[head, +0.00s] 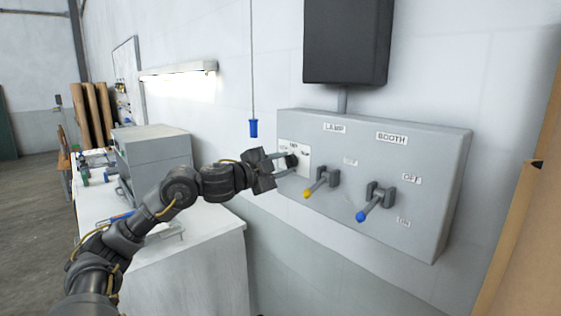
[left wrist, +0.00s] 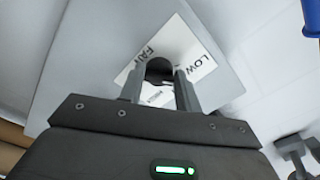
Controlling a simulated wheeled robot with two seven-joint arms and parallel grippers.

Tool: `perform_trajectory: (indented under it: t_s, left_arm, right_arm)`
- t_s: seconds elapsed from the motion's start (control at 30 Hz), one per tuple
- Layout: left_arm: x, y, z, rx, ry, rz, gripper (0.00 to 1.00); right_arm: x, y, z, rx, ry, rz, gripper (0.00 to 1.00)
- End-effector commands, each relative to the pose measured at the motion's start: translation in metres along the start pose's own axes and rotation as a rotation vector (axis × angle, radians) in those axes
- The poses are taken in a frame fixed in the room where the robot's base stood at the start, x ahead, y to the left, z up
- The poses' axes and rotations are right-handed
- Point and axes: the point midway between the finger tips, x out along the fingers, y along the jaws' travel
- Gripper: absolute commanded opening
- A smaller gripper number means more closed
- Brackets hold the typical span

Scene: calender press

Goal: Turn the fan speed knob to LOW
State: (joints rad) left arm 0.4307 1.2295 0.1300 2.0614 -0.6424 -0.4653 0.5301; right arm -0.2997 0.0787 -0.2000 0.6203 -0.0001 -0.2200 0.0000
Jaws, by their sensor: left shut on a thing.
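The dark round fan speed knob (head: 292,161) sits on a white label plate (head: 304,171) at the left end of the grey wall panel. My left gripper (head: 284,162) reaches it from the left, with its fingers on either side of it. In the left wrist view the knob (left wrist: 159,69) is between the two fingers (left wrist: 159,85), and the gripper is shut on it. The words FAN and LOW show on the plate (left wrist: 190,48) there. The knob's pointer is hidden, so its setting cannot be told. My right gripper is not in view.
Right of the knob, the grey panel (head: 400,236) carries a yellow-tipped lever (head: 314,187) and a blue-tipped lever (head: 370,207). A blue pull handle (head: 253,128) hangs on a cord above my left gripper. A white bench (head: 205,262) with a grey box (head: 150,150) stands at left.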

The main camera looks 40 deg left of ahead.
Motion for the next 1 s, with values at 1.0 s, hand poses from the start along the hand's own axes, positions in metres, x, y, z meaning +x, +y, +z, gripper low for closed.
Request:
perform_trajectory:
  t_s: [1.0]
  left_arm:
    - [0.000, -0.001, -0.002, -0.511, 0.004, -0.005, 0.10]
  right_arm:
    - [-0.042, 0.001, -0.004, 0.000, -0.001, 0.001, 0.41]
